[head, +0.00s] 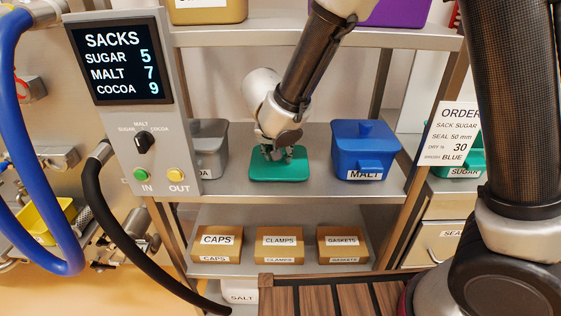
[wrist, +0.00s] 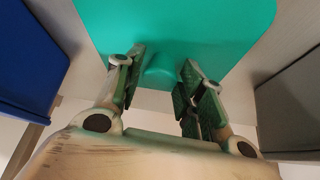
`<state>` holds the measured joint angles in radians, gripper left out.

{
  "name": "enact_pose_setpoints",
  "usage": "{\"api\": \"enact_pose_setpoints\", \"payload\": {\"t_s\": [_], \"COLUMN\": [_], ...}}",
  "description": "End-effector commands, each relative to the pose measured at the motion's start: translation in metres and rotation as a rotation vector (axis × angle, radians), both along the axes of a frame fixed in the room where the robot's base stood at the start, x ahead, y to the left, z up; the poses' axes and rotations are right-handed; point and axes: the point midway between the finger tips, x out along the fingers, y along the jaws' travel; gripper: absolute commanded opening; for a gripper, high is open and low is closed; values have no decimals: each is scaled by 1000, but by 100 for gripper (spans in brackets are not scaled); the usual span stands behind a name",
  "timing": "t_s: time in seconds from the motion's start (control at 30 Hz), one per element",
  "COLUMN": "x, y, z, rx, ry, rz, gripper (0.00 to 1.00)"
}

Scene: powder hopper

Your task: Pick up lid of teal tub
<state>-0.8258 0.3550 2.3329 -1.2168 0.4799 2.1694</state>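The teal lid (head: 278,169) lies flat on the middle shelf between a grey tub and a blue tub. My gripper (head: 277,154) points down over the lid. In the wrist view its fingers (wrist: 161,70) are apart, one on each side of the knob, with gaps to it. A teal tub (head: 466,157) labelled SUGAR stands at the right, partly hidden behind the order sheet and my arm.
The blue MALT tub (head: 365,150) stands close to the right of the lid, the grey tub (head: 209,148) close to its left. An upper shelf (head: 420,38) runs above. Small boxes (head: 279,244) sit on the shelf below. A control panel (head: 130,100) and hoses are at the left.

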Motion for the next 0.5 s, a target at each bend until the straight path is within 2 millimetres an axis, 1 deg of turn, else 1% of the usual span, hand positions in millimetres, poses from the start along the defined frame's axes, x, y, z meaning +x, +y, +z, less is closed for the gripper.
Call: {"api": "enact_pose_setpoints", "payload": {"t_s": [0.03,0.1,0.13,0.5], "x": [0,0,0,0], "y": [0,0,0,0], "z": [0,0,0,2], "rx": [0,0,0,0], "ry": [0,0,0,-1], "rz": [0,0,0,0], "gripper": [23,10,7,6]}}
